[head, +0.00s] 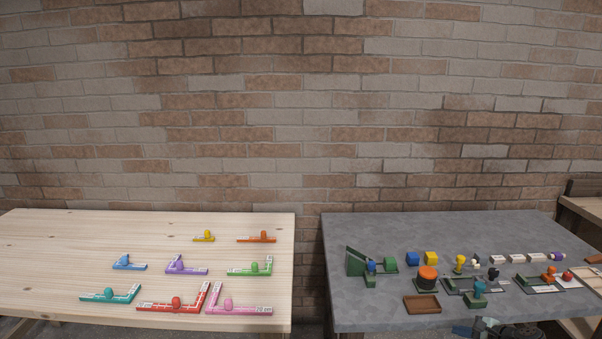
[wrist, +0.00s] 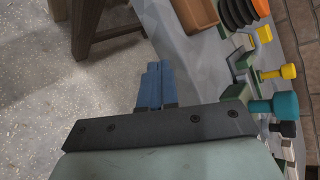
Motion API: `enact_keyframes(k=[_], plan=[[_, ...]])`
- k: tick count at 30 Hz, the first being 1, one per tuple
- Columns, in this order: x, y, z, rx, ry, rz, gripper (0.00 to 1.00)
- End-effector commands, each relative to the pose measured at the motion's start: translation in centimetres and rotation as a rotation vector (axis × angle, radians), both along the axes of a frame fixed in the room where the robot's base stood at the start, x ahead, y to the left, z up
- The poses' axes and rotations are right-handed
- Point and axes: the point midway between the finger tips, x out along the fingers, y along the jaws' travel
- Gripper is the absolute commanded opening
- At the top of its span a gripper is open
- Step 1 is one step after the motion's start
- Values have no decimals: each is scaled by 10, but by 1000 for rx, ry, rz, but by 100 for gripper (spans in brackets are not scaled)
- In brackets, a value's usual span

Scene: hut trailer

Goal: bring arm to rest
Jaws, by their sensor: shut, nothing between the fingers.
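My gripper (wrist: 153,84) shows in the wrist view with its two blue fingers together and nothing between them. In the head view my gripper (head: 462,330) is at the bottom edge, by the front edge of the grey table (head: 375,318). Most of my arm is out of that view. In the wrist view the fingers are over the speckled floor, beside the table's edge. They look apart from every object on the table.
The grey table holds a brown tray (head: 422,304), an orange-topped round piece (head: 428,277), a teal knobbed piece (head: 478,293) and blue and yellow cubes (head: 431,258). A wooden table (head: 60,250) with several coloured L-shaped pieces stands left, across a gap. A stool (wrist: 95,25) stands nearby.

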Motion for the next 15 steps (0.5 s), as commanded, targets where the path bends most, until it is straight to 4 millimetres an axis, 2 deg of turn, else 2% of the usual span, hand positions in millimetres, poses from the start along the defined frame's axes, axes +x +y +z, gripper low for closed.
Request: enact_keyframes(k=[8, 11, 15], plan=[[-12, 46, -57, -80, 84, 126, 0], [-20, 73, -86, -115, 129, 198, 0], [-42, 118, -136, -179, 204, 334, 0]])
